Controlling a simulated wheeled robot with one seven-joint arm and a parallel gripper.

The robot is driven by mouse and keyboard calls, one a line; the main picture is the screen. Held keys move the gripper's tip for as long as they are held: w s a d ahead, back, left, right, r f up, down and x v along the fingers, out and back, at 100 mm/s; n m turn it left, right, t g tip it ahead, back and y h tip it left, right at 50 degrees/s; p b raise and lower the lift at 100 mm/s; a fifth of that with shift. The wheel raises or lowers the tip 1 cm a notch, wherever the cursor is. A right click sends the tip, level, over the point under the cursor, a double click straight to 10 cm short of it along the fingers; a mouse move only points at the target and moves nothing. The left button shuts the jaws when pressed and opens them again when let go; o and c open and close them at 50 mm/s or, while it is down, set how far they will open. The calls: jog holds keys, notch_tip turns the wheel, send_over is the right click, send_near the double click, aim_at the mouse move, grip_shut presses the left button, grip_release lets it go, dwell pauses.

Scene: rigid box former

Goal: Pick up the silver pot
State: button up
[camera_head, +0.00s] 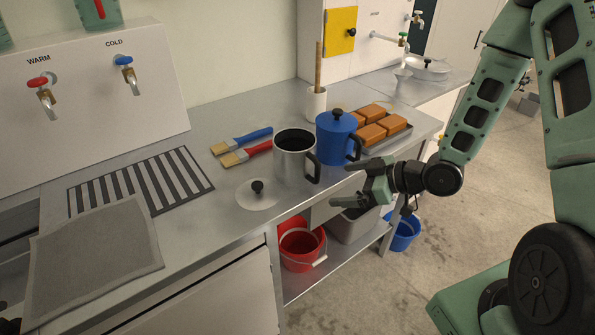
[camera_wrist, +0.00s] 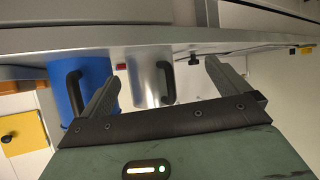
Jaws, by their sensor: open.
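The silver pot (camera_head: 292,160) stands upright and open on the steel counter, with a black handle on its right side. Its likely lid (camera_head: 256,195), silver with a black knob, lies on the counter just in front of it. My gripper (camera_head: 347,187) is open and empty, right of the pot near the counter's front edge, apart from the handle. The blue pot (camera_head: 335,138) stands just right of the silver pot and shows beside the left finger in the wrist view (camera_wrist: 88,82).
Two brushes (camera_head: 245,146) lie behind left of the silver pot. A tray of orange-brown blocks (camera_head: 385,128) sits behind the blue pot. A striped mat (camera_head: 140,181) and grey cloth (camera_head: 95,258) lie left. A red bucket (camera_head: 300,249) is on the shelf below.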

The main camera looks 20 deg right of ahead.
jog(key=s+d+m+t+y+b, duration=0.2)
jog(key=d+t+y, duration=0.1)
jog(key=d+t, duration=0.1)
jog(key=t+p, duration=0.1)
jog(key=p, duration=0.3)
send_near(312, 163)
jog(key=x, duration=0.5)
jog(key=shift+w+a+f, duration=0.2)
jog(key=shift+w, duration=0.2)
jog(key=x, duration=0.1)
jog(key=p+x, duration=0.1)
jog(key=x, duration=0.2)
jog(key=shift+a+r+p, duration=0.2)
jog(key=shift+r+p, duration=0.15)
jog(key=shift+p, duration=0.05)
jog(key=shift+w+a+f, duration=0.1)
jog(key=shift+w+a, duration=0.2)
jog(key=shift+w, duration=0.15)
jog(key=c, duration=0.9)
